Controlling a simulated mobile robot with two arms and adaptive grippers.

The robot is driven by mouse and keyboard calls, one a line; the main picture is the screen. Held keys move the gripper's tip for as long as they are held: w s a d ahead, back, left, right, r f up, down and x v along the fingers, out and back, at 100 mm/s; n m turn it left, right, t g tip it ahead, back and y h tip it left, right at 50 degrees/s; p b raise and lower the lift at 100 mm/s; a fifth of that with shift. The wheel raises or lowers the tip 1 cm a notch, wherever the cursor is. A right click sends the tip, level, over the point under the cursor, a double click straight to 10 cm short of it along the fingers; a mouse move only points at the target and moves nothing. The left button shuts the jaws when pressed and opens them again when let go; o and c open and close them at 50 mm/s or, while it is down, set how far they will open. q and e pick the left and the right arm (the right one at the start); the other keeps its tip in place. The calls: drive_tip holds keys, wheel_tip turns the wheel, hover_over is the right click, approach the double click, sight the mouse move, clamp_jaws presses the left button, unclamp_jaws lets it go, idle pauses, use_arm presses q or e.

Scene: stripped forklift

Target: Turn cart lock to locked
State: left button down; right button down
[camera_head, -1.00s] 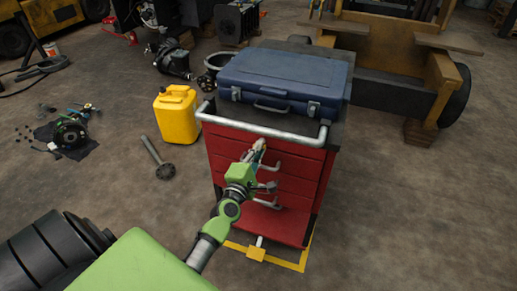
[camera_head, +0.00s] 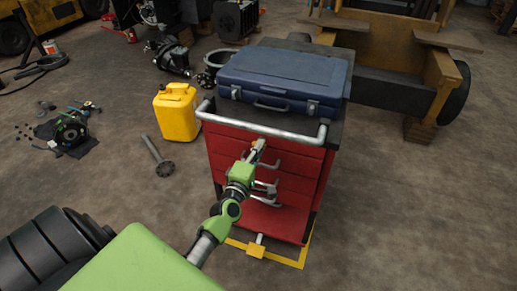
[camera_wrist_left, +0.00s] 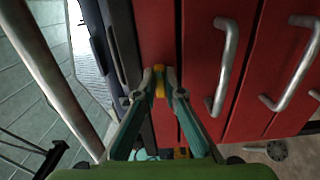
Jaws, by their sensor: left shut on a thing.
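The red tool cart (camera_head: 290,215) stands in the middle of the head view, its drawer front facing me. My left gripper (camera_head: 259,147) is at the upper part of that front, below the push bar. In the left wrist view my left gripper (camera_wrist_left: 160,76) is shut on a small yellow piece, the cart lock (camera_wrist_left: 159,88), held between both fingertips at the red face. In the head view a small yellow bit of the lock (camera_head: 256,143) shows at the fingertips; the rest is hidden. I cannot read its setting. My right gripper is not in view.
A grey push bar (camera_head: 265,131) crosses just above the gripper. Drawer handles (camera_wrist_left: 222,65) stick out close by. A blue case (camera_head: 284,80) lies on the cart. A yellow jerrycan (camera_head: 177,113) stands left of it.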

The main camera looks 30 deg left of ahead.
use_arm(q)
drive_tip(key=shift+w+a+r, duration=0.1)
drive_tip(key=shift+r, duration=0.2)
drive_tip(key=c, duration=2.1)
unclamp_jaws()
drive_tip(key=shift+c, duration=0.2)
drive_tip(key=shift+f, duration=0.3)
drive_tip(key=v, duration=1.2)
drive_tip(key=shift+w, duration=0.1)
drive_tip(key=s+d+f+m+g+h, duration=0.1)
drive_tip(key=s+d+f+m+g, duration=0.25)
drive_tip(key=f, duration=0.85)
drive_tip(key=s+d+f+m+g+h, duration=0.2)
drive_tip(key=s+d+f+m, duration=0.25)
drive_tip(key=f, duration=0.65)
drive_tip(key=s+d+f+m+g+h, duration=0.1)
drive_tip(key=s+d+f+m+g, duration=0.3)
drive_tip(key=f, duration=0.8)
drive_tip(key=s+f+m+g, duration=0.3)
drive_tip(key=s+f+m, duration=0.2)
drive_tip(key=s, duration=0.9)
drive_tip(key=s+f+m+g, duration=0.4)
drive_tip(key=s+f+m, duration=0.2)
drive_tip(key=s+f, duration=0.4)
drive_tip(key=s+a, duration=0.1)
drive_tip(key=s, duration=0.3)
drive_tip(key=shift+s, duration=0.4)
